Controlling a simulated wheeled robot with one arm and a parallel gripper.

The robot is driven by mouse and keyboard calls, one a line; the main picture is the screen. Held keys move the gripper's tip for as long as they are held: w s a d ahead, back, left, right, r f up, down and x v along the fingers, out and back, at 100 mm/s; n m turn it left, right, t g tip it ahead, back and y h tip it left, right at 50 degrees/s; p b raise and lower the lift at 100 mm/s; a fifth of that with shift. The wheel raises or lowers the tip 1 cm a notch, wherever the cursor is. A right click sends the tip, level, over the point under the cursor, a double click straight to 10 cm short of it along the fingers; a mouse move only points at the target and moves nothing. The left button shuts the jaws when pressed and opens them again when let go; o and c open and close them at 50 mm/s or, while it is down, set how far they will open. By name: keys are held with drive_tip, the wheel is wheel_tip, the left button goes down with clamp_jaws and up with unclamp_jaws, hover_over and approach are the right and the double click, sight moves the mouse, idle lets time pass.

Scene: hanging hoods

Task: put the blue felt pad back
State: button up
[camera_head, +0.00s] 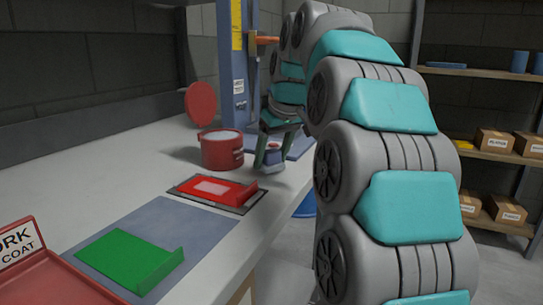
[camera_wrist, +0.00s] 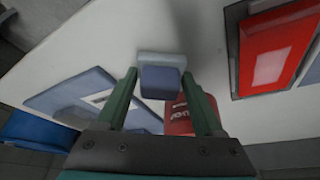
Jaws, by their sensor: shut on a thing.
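My gripper (camera_head: 270,160) is over the far part of the white bench, pointing down. It is shut on a small blue-grey block with a paler layer, which I take to be the blue felt pad (camera_wrist: 160,83). In the wrist view the pad sits between the two fingertips (camera_wrist: 160,76). In the head view the pad (camera_head: 272,157) shows partly between the fingers, close to the bench top; I cannot tell whether it touches. A blue-grey panel with a pale label mark (camera_wrist: 75,97) lies on the bench beside the gripper and is bare there.
An open red pot (camera_head: 222,154) stands close left of my gripper, its round lid (camera_head: 201,104) raised behind. A red piece (camera_head: 218,190) lies on a dark mat, a green piece (camera_head: 130,260) on a grey-blue mat. A blue post (camera_head: 232,75) rises behind.

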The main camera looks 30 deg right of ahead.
drive_tip(key=shift+f+b, duration=0.35)
drive_tip(key=shift+f, duration=0.25)
idle(0.4)
drive_tip(key=o, duration=1.5)
drive_tip(key=shift+v, duration=3.9)
